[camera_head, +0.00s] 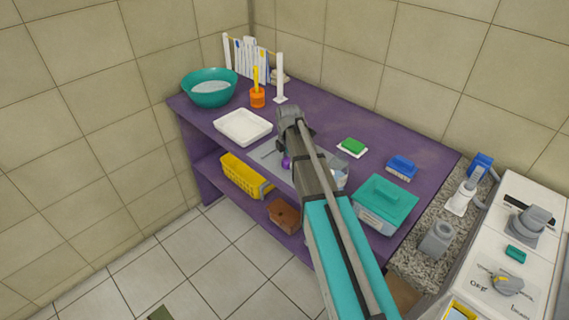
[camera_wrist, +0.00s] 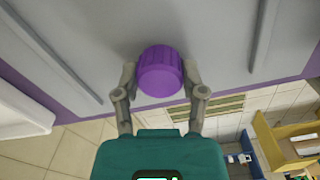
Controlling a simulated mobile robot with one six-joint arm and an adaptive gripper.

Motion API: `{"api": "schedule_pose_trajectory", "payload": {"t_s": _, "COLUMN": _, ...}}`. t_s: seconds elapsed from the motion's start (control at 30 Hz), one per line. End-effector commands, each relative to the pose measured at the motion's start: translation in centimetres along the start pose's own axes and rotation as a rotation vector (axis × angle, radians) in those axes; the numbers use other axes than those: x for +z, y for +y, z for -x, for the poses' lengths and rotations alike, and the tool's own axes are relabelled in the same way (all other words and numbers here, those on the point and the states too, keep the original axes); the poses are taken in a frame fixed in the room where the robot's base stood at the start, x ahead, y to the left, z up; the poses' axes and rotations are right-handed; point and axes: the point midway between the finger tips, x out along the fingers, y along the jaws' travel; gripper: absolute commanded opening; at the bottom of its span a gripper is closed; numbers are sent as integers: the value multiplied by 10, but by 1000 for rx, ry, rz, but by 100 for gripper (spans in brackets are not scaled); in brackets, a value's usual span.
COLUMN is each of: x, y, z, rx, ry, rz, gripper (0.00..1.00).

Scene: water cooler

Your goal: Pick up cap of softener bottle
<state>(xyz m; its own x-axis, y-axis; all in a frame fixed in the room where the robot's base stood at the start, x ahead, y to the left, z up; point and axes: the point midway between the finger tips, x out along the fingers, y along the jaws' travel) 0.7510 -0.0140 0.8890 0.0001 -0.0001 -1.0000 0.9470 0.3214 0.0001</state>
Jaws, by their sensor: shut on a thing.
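The purple ribbed cap (camera_wrist: 160,72) is between the two fingertips of my gripper (camera_wrist: 160,80) in the wrist view. The fingers are shut on its sides. In the head view the cap (camera_head: 287,163) is a small purple spot below the end of my arm, over the grey mat on the purple table. My gripper is mostly hidden there by my arm. The softener bottle cannot be made out, and I cannot tell whether the cap touches anything beneath it.
The purple table (camera_head: 325,100) holds a white tray (camera_head: 243,127), a teal basin (camera_head: 209,88), an orange cup (camera_head: 257,97), a green sponge (camera_head: 353,146), a blue brush (camera_head: 401,168) and a teal-lidded box (camera_head: 384,204). A yellow basket (camera_head: 241,176) sits on the lower shelf.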

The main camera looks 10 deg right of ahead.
Motion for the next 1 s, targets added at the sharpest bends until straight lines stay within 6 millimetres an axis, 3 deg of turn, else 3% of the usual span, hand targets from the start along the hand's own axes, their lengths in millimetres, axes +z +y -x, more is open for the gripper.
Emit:
{"api": "schedule_pose_trajectory", "payload": {"t_s": 0.47, "x": 0, "y": 0, "z": 7, "rx": 0, "ry": 0, "rz": 0, "gripper": 31}}
{"api": "schedule_pose_trajectory", "payload": {"t_s": 0.83, "x": -1, "y": -1, "z": 38, "rx": 0, "ry": 0, "rz": 1, "gripper": 31}}
{"api": "schedule_pose_trajectory", "payload": {"t_s": 1.0, "x": -6, "y": -20, "z": 58, "rx": 0, "ry": 0, "rz": 1, "gripper": 31}}
